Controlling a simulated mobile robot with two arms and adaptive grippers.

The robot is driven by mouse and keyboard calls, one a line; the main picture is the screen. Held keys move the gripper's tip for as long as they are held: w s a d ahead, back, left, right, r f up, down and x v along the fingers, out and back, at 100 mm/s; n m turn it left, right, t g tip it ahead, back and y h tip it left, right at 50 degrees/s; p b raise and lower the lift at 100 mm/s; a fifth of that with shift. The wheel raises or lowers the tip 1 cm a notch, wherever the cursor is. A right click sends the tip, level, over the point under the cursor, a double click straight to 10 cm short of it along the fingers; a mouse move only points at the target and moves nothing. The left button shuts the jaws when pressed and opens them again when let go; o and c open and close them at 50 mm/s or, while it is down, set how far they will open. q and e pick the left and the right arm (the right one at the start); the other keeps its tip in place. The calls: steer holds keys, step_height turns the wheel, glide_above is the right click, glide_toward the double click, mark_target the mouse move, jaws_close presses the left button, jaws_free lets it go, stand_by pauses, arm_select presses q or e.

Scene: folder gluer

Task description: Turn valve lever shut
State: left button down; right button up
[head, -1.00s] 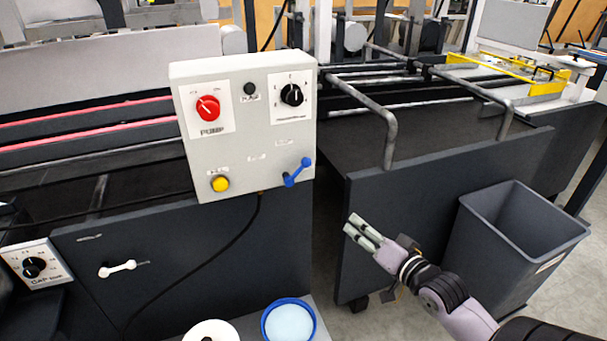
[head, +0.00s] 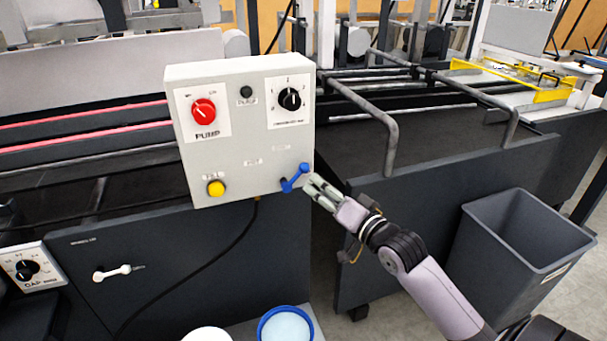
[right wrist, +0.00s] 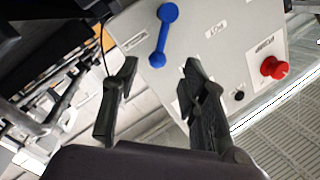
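A blue lever (head: 295,178) with round ends is on the lower right of the grey control box (head: 250,150). It slants up to the right in the head view. My right gripper (head: 313,184) is just right of the lever, pointing at it from the lower right. In the right wrist view the fingers (right wrist: 160,68) are spread apart with nothing between them, and the blue lever (right wrist: 162,36) lies beyond the fingertips, roughly in line with the gap. I cannot tell whether a finger touches it. My left gripper is not in view.
The box also carries a red pump knob (head: 204,111), a black dial (head: 290,99) and a yellow button (head: 216,188). A white lever (head: 112,272) is on the machine panel at lower left. A blue-rimmed tub (head: 286,325) stands below. A grey bin (head: 525,245) is at right.

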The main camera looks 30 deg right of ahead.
mark_target(301, 174)
steer(key=w, duration=0.7)
steer(key=shift+w+a, duration=0.15)
steer(key=shift+w, duration=0.2)
steer(key=shift+c, duration=0.4)
jaws_close()
